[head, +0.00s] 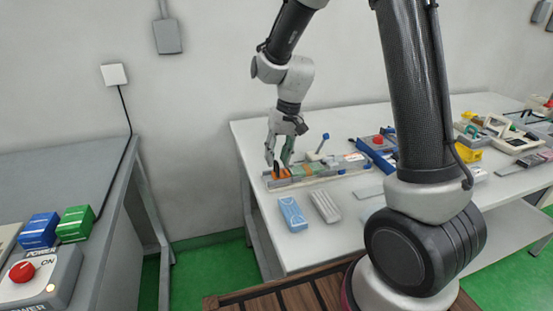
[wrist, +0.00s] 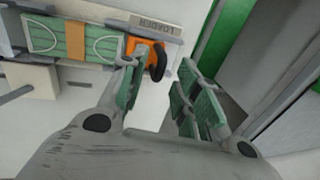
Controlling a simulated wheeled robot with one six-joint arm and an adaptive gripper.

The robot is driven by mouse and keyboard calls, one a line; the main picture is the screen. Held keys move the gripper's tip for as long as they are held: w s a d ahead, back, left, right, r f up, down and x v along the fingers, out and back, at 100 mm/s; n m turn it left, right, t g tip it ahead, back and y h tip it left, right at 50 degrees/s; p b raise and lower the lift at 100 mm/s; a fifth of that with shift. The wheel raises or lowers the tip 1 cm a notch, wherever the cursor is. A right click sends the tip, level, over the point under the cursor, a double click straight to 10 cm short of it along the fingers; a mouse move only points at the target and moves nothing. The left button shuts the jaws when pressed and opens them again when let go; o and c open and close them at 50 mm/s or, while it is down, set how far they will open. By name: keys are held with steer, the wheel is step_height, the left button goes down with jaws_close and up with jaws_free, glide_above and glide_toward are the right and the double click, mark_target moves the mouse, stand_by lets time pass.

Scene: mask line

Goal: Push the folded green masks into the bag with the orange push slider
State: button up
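The orange push slider (wrist: 130,46) with its black handle (wrist: 157,62) sits at the end of the loader track in the wrist view. It also shows in the head view (head: 280,173), at the left end of the track. The folded green masks (wrist: 98,48) lie in the track beside the slider, under a tan band (wrist: 74,42). My gripper (wrist: 160,82) is open, its green-padded fingers apart, with the black handle appearing between or just beyond the tips. I cannot tell whether they touch it. In the head view my gripper (head: 279,156) is just above the slider. I cannot clearly make out the bag.
The loader plate (wrist: 172,26) borders the track. On the white table (head: 265,218) are a blue pack (head: 292,214), a grey pack (head: 325,206), a blue-handled lever (head: 324,139) and a red-button box (head: 378,141). A grey table (head: 60,170) with a control box stands at left.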

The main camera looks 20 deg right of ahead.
steer(key=shift+a+f, duration=0.1)
steer(key=shift+f, duration=0.5)
steer(key=shift+c, duration=0.5)
jaws_close()
steer(key=d, duration=1.6)
steer(key=shift+d, duration=0.15)
steer(key=shift+o, duration=0.5)
jaws_free()
steer(key=shift+d, duration=0.1)
